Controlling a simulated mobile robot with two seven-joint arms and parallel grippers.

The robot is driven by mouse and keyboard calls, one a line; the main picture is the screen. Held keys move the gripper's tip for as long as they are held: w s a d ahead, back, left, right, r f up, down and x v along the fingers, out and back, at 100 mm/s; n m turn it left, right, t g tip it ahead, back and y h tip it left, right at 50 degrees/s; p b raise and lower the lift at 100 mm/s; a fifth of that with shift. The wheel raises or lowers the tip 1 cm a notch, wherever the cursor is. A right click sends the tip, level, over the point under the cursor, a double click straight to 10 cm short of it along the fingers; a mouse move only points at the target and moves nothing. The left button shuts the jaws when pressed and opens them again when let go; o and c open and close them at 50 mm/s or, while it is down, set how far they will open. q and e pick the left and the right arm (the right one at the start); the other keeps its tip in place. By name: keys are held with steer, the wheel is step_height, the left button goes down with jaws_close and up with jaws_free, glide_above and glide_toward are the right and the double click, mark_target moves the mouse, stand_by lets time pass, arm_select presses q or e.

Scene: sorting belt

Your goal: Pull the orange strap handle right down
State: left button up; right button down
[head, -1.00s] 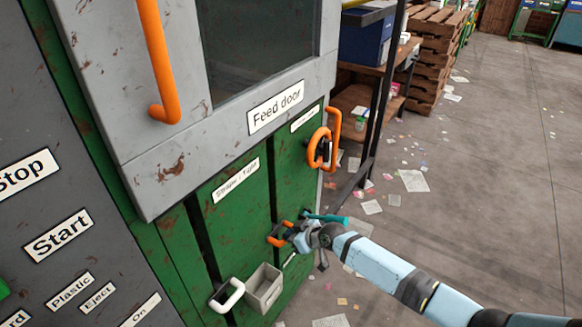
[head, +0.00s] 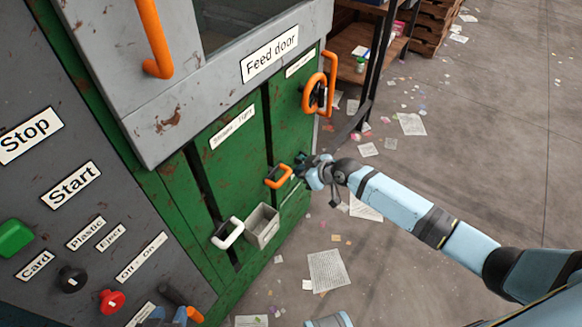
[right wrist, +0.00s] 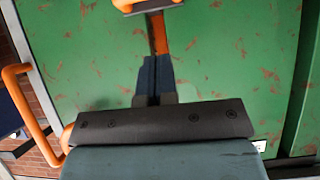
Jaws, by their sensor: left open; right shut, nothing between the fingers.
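The orange strap handle (head: 278,177) sits low on the green front of the machine, right of the white handle. In the right wrist view an orange strap (right wrist: 158,35) shows just beyond my fingertips, below a pale bracket with orange on it (right wrist: 145,6). My right gripper (head: 296,168) is shut and empty, close to the right of the handle; I cannot tell whether it touches. Its dark fingers also show in the right wrist view (right wrist: 155,62).
A white handle (head: 228,234) and a grey bin (head: 262,225) are left of and below the strap. An orange ring handle (head: 315,93) is above it. The feed door (head: 225,70) overhangs. Buttons and knobs fill the left panel (head: 45,220). Papers litter the floor (head: 470,130).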

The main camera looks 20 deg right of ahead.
steer(key=v, duration=0.4)
steer(key=shift+s+d+r, duration=0.1)
stand_by(0.5)
